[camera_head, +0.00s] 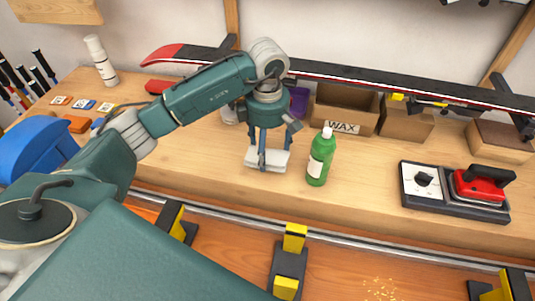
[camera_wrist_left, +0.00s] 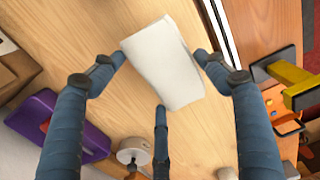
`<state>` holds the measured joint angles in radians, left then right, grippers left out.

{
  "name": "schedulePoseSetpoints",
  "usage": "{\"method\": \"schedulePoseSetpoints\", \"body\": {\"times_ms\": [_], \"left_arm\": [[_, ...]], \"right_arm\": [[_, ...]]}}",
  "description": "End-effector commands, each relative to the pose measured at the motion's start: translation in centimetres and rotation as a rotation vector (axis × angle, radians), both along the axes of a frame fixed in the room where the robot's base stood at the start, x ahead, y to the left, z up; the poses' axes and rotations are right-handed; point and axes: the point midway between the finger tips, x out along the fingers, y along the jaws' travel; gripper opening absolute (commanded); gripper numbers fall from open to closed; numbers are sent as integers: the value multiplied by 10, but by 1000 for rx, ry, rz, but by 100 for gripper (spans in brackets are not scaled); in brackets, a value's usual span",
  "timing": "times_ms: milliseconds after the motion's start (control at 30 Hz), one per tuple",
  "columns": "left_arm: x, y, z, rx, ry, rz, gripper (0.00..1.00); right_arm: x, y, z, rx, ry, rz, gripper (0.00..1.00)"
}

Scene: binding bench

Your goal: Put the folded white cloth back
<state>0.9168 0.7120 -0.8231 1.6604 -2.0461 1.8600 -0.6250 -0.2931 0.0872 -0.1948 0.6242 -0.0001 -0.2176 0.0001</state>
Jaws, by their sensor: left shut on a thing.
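The folded white cloth (camera_head: 254,161) is at the front middle of the wooden bench, below my left gripper (camera_head: 268,150). In the left wrist view the cloth (camera_wrist_left: 165,65) is a pale rectangle between my left gripper's fingers (camera_wrist_left: 161,62), one at each side and a third at its lower edge. The left gripper is shut on the cloth. I cannot tell whether the cloth touches the bench or is just above it. My right gripper is not in view.
A green bottle (camera_head: 320,158) stands close right of the cloth. Behind are a purple object (camera_head: 298,101) and a box marked WAX (camera_head: 345,110). A red iron (camera_head: 478,185) sits at right. A long ski (camera_head: 350,82) spans the back. Yellow-tipped clamps (camera_head: 294,240) stand along the front.

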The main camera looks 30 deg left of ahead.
Motion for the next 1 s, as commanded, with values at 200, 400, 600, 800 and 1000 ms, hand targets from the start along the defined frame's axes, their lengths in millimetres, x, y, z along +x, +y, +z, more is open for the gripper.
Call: {"method": "schedulePoseSetpoints", "body": {"times_ms": [200,400,600,800,1000], "left_arm": [[-2,0,-29,1,5,1,53],[-1,0,-35,1,1,-1,53],[-1,0,-39,1,1,-1,53],[-1,0,-37,0,2,0,92],[-1,0,-37,0,2,0,92]], "right_arm": [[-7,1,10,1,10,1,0],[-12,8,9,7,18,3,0],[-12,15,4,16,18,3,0],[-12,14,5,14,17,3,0],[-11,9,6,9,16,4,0]]}}
